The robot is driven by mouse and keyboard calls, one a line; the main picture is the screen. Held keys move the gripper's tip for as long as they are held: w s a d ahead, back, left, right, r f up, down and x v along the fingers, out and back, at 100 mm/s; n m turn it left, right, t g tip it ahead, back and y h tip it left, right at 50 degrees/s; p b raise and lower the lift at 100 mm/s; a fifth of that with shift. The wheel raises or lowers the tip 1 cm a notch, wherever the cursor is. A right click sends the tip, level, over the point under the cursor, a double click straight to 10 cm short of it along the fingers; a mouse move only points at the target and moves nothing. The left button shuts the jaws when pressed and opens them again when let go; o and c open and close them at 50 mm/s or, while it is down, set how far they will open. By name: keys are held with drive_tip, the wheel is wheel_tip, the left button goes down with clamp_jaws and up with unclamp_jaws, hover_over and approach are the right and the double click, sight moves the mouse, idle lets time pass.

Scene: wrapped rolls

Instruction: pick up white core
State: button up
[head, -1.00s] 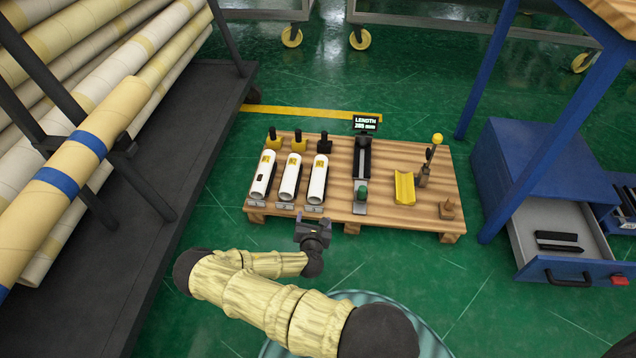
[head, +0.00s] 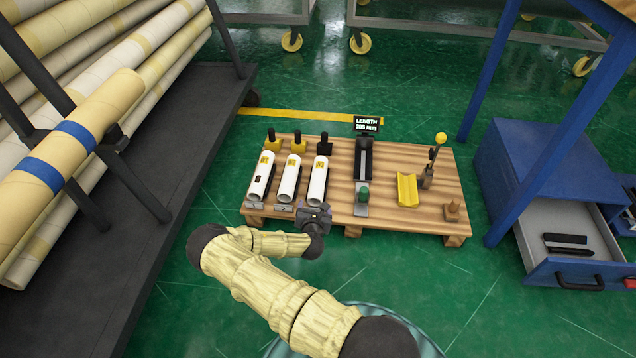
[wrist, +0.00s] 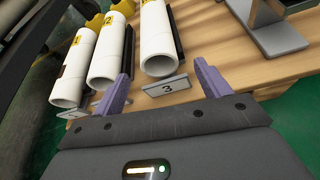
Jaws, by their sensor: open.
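Three white cores lie side by side on a wooden pallet (head: 340,210). The left core (head: 262,176) has a dark mark on its side. The middle core (head: 290,178) and the right core (head: 318,181) lie beside it. In the wrist view the left core (wrist: 78,68), middle core (wrist: 111,52) and right core (wrist: 158,42) show their hollow near ends. A tag with a 3 (wrist: 166,86) stands before the right core. My gripper (head: 315,214) is open and empty near this core's front end; its purple fingers (wrist: 160,82) are spread, apart from the core.
Right of the cores are a length gauge (head: 363,165) with a display, a yellow cradle (head: 407,190) and a yellow-knobbed lever (head: 436,155). A rack of long rolls (head: 60,150) stands at left. An open blue drawer (head: 570,245) is at right.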

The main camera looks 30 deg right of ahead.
sight(315, 201)
drive_tip(key=b+x, duration=0.2)
drive_tip(key=x, duration=0.1)
drive_tip(key=shift+w+f, duration=0.15)
drive_tip(key=shift+f, duration=0.05)
drive_tip(key=shift+w+d+b, duration=0.15)
drive_tip(key=shift+w+b, duration=0.2)
drive_tip(key=c, duration=1.2)
drive_tip(key=shift+o, duration=0.2)
drive_tip(key=shift+r, duration=0.1)
wheel_tip(315, 201, up, 10)
drive_tip(key=p, duration=0.6)
drive_tip(key=shift+p, duration=0.4)
